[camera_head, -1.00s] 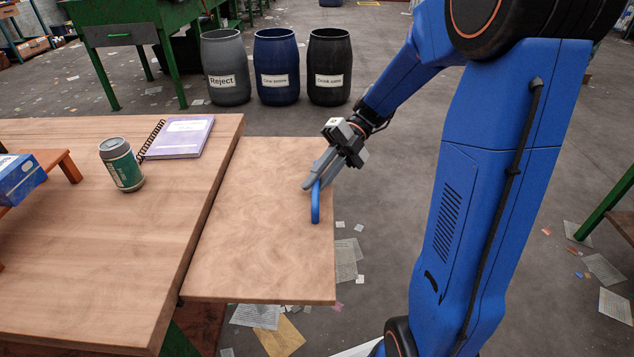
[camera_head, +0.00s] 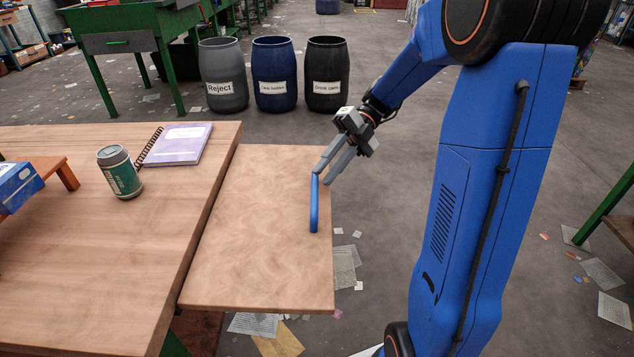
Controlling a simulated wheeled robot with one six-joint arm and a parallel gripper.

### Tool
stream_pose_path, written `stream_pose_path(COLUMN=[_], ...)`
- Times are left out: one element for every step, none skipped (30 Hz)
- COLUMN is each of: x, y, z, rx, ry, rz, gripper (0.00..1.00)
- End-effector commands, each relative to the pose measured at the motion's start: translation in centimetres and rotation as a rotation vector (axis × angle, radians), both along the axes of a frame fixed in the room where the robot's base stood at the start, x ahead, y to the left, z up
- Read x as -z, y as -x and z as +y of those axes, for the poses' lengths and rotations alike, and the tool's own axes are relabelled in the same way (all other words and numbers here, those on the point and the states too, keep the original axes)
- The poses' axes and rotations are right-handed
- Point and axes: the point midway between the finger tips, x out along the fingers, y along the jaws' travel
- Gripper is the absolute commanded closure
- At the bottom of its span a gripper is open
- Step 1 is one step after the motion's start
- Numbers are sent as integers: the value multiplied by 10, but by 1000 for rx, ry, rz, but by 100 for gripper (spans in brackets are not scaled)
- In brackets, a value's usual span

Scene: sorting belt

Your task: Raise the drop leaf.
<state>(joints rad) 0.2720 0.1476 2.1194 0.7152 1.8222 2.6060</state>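The drop leaf (camera_head: 250,235) is a light wooden panel at the right side of the wooden table (camera_head: 110,265). It stands out roughly level with the tabletop, with a dark seam between them. A blue bar handle (camera_head: 314,205) is on the leaf near its right edge. My gripper (camera_head: 322,178) is at the far end of the handle, coming from the upper right. Its two grey fingers are apart with a gap between them, and nothing is seen clamped. Whether a fingertip touches the handle cannot be told. The leaf's underside and any support are hidden.
A green can (camera_head: 120,172), a purple notebook (camera_head: 178,144) and a blue box (camera_head: 18,186) on a small wooden stand are on the table. Grey (camera_head: 223,72), blue (camera_head: 274,75) and black (camera_head: 327,74) barrels stand behind. Papers lie on the floor.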

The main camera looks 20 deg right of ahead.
Motion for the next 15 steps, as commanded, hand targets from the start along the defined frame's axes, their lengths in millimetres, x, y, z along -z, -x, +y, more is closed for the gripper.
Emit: stream_pose_path(x=[-4,-6,-9,-12,-14,-18,-20,-22,-25,-27,-30,-32,-34,-36,-38], y=[-6,-9,-13,-15,-18,-22,-24,-27,-31,-34,-36,-39,-41,-43,-46], z=[-9,-13,-20,-24,-29,-36,-40,-45,-51,-55,-60,-65,-68,-72,-76], rx=[2,4,3,2,2,2,2,2,2,2,2,2,1,1,0], ry=[0,-1,0,0,0,1,0,0,0,-1,0,0,0,0,-1], rz=[-1,0,-1,-1,-1,-2,-1,-1,-1,0,-1,-1,-1,-1,0], gripper=[78,78,78,78,78,78,78,78,78,78,78,78,78,78,78])
